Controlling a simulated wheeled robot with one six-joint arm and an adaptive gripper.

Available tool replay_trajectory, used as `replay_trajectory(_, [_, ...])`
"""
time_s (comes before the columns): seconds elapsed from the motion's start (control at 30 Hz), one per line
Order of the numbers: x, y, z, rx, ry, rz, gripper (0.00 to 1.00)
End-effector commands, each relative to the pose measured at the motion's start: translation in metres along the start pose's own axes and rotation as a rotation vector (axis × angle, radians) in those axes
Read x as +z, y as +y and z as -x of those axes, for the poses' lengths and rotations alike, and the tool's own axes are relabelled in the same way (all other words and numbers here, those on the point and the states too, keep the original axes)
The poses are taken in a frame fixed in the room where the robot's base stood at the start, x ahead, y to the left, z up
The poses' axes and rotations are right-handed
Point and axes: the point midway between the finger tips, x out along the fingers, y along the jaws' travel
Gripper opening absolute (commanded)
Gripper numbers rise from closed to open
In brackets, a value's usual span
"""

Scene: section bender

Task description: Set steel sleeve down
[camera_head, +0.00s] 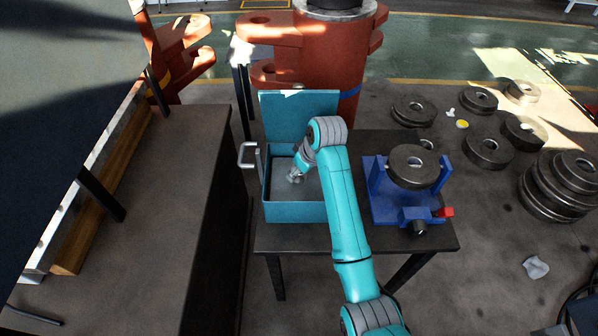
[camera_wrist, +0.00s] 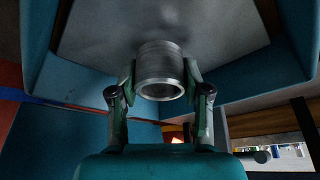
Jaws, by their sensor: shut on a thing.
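The steel sleeve (camera_wrist: 160,72) is a short, hollow grey cylinder in the wrist view, with its open end turned toward the camera. My gripper (camera_wrist: 160,80) is shut on it, one finger on each side. In the head view my gripper (camera_head: 295,175) is inside the open teal box (camera_head: 295,209), near its left part; the sleeve itself cannot be made out clearly there. The grey box floor shows beyond the sleeve in the wrist view. I cannot tell whether the sleeve touches the floor.
The box's raised lid (camera_head: 298,115) stands behind my gripper, and a pale handle (camera_head: 248,154) is at its left. A blue fixture (camera_head: 385,205) holding a dark ring (camera_head: 413,166) stands to the right on the dark table (camera_head: 300,238). Several rings lie on the floor.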

Motion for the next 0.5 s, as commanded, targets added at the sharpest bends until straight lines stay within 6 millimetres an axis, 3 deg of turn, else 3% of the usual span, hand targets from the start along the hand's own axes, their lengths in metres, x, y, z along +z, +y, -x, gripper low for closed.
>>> replay_trajectory(0.47, [0.0036, 0.0002, -0.0094, 0.001, 0.001, 0.000, 0.00])
replay_trajectory(0.5, [0.0042, 0.0000, -0.0103, 0.000, 0.000, 0.000, 0.50])
